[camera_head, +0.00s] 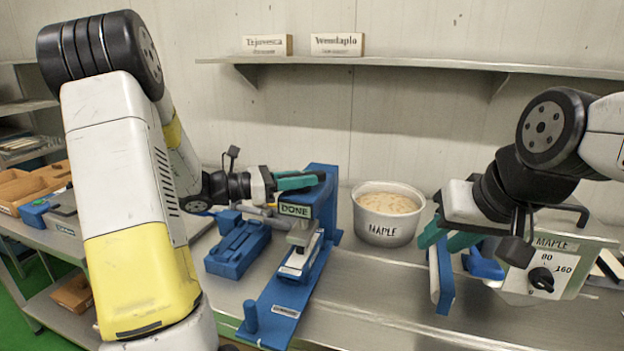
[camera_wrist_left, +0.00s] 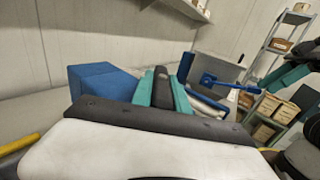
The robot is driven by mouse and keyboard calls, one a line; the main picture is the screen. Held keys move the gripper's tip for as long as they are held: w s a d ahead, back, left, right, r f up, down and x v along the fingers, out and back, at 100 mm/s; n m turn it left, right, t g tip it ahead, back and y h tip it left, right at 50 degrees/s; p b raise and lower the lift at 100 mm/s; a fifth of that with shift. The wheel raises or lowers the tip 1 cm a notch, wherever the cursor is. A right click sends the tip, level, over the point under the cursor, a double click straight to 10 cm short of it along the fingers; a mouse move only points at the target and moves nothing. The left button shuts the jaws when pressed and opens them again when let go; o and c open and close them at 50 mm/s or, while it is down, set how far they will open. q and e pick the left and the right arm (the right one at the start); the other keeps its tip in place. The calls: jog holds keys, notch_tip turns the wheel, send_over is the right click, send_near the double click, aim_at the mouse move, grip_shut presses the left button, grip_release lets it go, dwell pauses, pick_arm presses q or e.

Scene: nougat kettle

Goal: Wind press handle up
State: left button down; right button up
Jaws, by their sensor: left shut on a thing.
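The blue press (camera_head: 323,205) stands on the steel bench with a green "DONE" label on its head. My left gripper (camera_head: 300,180) reaches in from the left at the top of the press. Its teal fingers are shut on the dark press handle (camera_wrist_left: 163,92), seen between them in the left wrist view. The fingers hide most of the handle in the head view. My right gripper (camera_head: 446,240) points down at the right, beside a blue slab (camera_head: 444,278). Whether its teal fingers hold the slab is unclear.
A white "MAPLE" pot (camera_head: 386,232) with pale filling stands right of the press. A blue block-like tool (camera_head: 238,248) lies left of it. A control panel with a dial (camera_head: 541,279) is at right. A wall shelf (camera_head: 420,64) runs above. The front bench middle is clear.

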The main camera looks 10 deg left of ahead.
pick_arm(q)
jog(key=shift+n+t+y, duration=1.1)
jog(key=shift+n+t, duration=0.2)
jog(key=shift+t, duration=0.7)
jog(key=c, duration=1.3)
grip_release()
jog(key=v, duration=0.8)
